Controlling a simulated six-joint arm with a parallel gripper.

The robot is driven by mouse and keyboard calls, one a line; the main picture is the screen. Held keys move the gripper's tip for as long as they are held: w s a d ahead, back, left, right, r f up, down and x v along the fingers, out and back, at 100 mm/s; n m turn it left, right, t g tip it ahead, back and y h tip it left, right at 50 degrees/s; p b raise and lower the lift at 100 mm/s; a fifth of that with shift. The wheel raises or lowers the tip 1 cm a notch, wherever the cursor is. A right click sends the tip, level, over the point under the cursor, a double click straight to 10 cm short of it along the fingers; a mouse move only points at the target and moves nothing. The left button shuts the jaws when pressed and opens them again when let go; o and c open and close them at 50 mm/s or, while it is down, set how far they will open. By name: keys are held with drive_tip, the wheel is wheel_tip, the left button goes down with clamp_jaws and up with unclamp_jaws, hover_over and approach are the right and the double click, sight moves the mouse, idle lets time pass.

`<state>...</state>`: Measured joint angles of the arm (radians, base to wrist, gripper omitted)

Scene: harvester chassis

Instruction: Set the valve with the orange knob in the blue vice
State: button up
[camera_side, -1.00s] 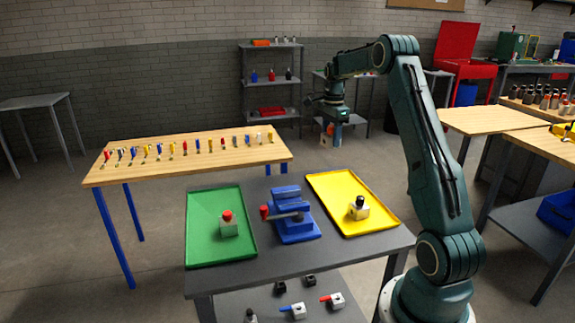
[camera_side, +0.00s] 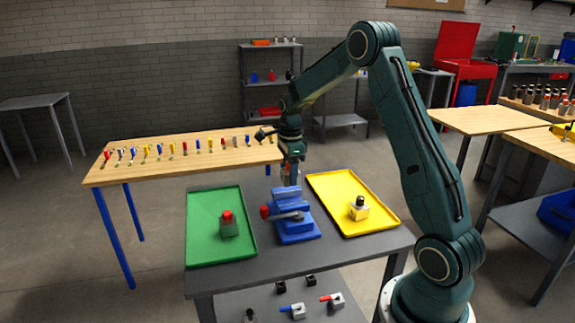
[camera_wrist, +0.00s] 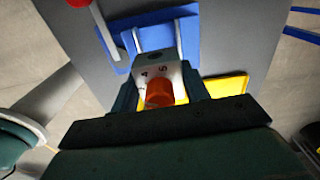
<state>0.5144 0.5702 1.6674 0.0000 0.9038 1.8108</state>
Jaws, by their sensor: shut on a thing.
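My gripper (camera_side: 291,176) hangs just above the far end of the blue vice (camera_side: 296,228). In the wrist view my gripper (camera_wrist: 158,84) is shut on a valve with a pale block body (camera_wrist: 149,70) and an orange knob (camera_wrist: 158,94). The blue vice (camera_wrist: 118,66) lies beyond the valve in that view, with its open jaw gap showing. The valve's far end overlaps the vice in the picture; I cannot tell whether they touch. In the side view the held valve is mostly hidden by the fingers.
A green tray (camera_side: 203,251) left of the vice holds a valve with a red knob (camera_side: 228,223). A yellow tray (camera_side: 384,222) right of it holds a valve with a black knob (camera_side: 359,208). The vice's red-ended handle (camera_side: 265,212) sticks out left. A wooden bench (camera_side: 130,173) stands behind.

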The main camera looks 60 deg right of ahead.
drive_tip(key=shift+f, duration=0.15)
drive_tip(key=shift+f, duration=2)
drive_tip(key=shift+f, duration=0.85)
idle(1.0)
drive_tip(key=o, duration=1.3)
wheel_tip(320, 180, up, 14)
drive_tip(key=shift+f, duration=0.1)
